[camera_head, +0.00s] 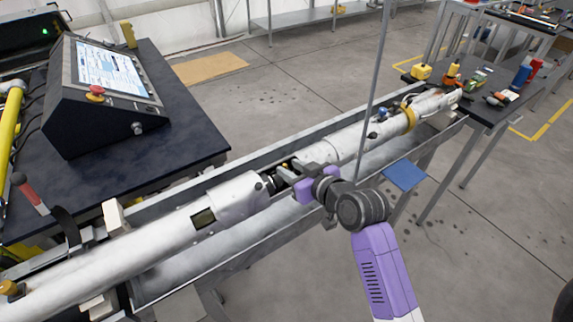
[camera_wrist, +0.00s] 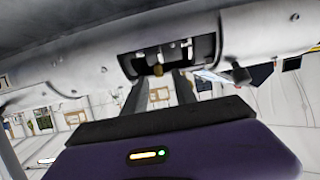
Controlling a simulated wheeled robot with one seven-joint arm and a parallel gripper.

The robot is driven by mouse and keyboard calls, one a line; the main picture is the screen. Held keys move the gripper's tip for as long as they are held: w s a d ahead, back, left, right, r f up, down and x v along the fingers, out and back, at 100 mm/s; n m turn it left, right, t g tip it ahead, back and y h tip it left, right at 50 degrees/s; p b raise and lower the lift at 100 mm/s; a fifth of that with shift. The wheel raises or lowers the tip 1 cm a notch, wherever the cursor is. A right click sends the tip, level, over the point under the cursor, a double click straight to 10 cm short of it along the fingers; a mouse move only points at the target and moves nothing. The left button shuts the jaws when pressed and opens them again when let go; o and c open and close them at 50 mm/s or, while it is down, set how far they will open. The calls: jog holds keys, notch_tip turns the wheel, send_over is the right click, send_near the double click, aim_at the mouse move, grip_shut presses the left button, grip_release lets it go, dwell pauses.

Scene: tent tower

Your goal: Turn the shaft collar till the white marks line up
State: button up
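A long white shaft (camera_head: 130,254) lies in a grey metal trough, running from lower left to upper right. Near its middle is a dark gap (camera_head: 268,182) in the white casing. In the wrist view this is a dark opening (camera_wrist: 165,58) with small metal parts inside and a brass knob (camera_wrist: 158,70) at its lower edge. I cannot pick out the collar or its white marks with certainty. My gripper (camera_head: 285,172) is at this gap. In the wrist view its two dark fingers (camera_wrist: 160,90) stand apart just below the opening, with the knob between their tips. Contact cannot be judged.
A control console (camera_head: 108,85) with a red stop button stands on a dark bench at left. The trough (camera_head: 190,272) has raised edges. A thin upright pole (camera_head: 376,85) rises just beyond my wrist. A dark table with tools (camera_head: 478,105) stands at right.

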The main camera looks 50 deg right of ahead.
jog(key=shift+x, duration=1.05)
grip_shut()
jog(key=shift+s+f, duration=0.1)
